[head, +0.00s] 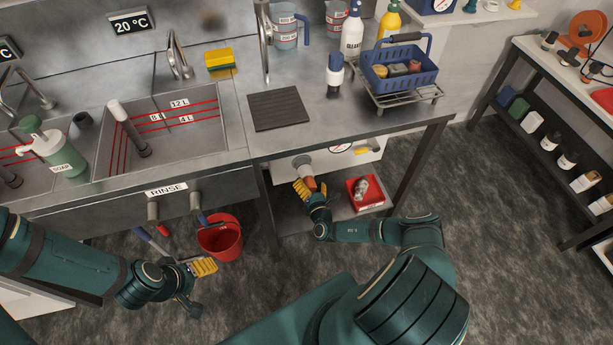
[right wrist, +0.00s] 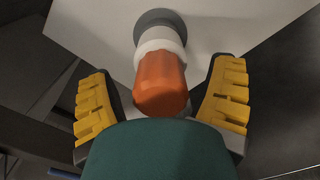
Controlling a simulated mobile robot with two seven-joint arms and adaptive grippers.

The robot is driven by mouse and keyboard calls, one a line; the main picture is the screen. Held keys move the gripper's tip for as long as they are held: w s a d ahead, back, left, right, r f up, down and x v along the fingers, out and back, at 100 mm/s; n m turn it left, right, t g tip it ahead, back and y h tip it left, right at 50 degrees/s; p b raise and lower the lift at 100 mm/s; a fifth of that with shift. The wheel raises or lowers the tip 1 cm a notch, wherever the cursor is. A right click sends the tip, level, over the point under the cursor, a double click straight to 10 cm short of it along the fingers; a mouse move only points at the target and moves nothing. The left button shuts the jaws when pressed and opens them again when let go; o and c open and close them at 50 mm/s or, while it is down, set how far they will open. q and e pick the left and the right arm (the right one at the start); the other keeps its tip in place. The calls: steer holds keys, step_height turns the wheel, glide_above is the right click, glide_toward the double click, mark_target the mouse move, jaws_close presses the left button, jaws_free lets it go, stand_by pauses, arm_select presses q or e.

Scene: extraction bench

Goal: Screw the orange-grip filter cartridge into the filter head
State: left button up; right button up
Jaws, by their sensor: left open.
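The orange-grip filter cartridge (head: 310,184) sits under the bench, its white collar against the grey filter head (head: 302,162). In the right wrist view the orange grip (right wrist: 160,82) points toward me, in line with the grey head (right wrist: 158,20); I cannot tell how far it is threaded in. My right gripper (head: 308,191) has its yellow-padded fingers on either side of the grip, with gaps visible on both sides in the wrist view (right wrist: 162,105). My left gripper (head: 198,281) is open and empty, low in front of the sink, away from the cartridge.
A red tray (head: 380,203) with a whitish part in it lies on the lower shelf, right of my right gripper. A red bucket (head: 226,249) stands under the sink near my left gripper.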

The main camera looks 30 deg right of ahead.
steer(key=n+p, duration=0.5)
steer(key=n, duration=0.3)
steer(key=shift+r+p, duration=0.2)
steer(key=shift+p, duration=0.1)
steer(key=n+p, duration=0.1)
steer(key=n, duration=0.2)
steer(key=shift+f, duration=0.1)
steer(key=shift+f+n, duration=0.15)
steer(key=shift+n, duration=0.95)
